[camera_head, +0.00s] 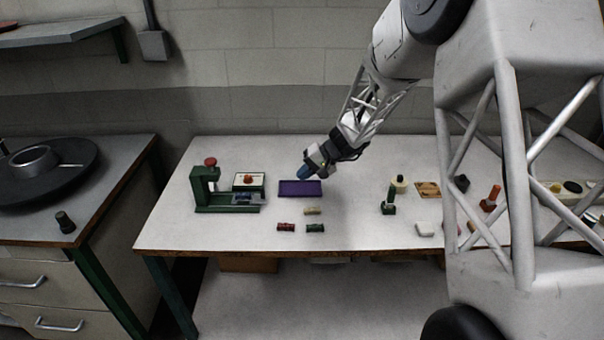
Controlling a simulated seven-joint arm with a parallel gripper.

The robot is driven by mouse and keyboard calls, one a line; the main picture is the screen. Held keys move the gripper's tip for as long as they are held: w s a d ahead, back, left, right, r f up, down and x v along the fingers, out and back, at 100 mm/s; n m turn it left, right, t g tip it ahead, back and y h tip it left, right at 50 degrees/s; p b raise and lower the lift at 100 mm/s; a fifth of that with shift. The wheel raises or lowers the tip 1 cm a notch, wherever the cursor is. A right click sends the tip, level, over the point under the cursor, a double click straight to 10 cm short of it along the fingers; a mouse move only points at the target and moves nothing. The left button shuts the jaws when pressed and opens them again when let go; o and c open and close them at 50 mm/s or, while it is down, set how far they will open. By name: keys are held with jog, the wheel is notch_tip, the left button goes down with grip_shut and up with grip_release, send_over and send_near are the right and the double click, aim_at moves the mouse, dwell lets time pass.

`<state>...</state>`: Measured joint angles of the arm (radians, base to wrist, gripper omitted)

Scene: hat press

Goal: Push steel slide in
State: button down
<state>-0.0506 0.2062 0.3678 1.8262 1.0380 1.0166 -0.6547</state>
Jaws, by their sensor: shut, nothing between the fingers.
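The green press (203,189) stands at the left of the table, with a red knob on top of its upright. The steel slide (246,198) appears as a small grey piece on the press's low green base, pointing right; how far out it sits is too small to tell. My gripper (304,174) is shut and empty, with a blue tip, above the back of a purple mat (300,190). It is to the right of the press and apart from it.
A white box with an orange knob (249,180) stands just behind the slide. Small red (286,227), green (315,228) and tan (312,211) pieces lie in front of the mat. A dark green stand (389,202) is to the right. The table's front left is clear.

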aim_at(244, 194)
jog(key=x, duration=0.8)
jog(key=shift+a+f, duration=0.2)
jog(key=shift+a, duration=0.05)
jog(key=shift+a+r, duration=0.1)
jog(key=shift+a, duration=1.7)
jog(key=shift+a, duration=0.15)
jog(key=a, duration=0.9)
jog(key=shift+a, duration=0.1)
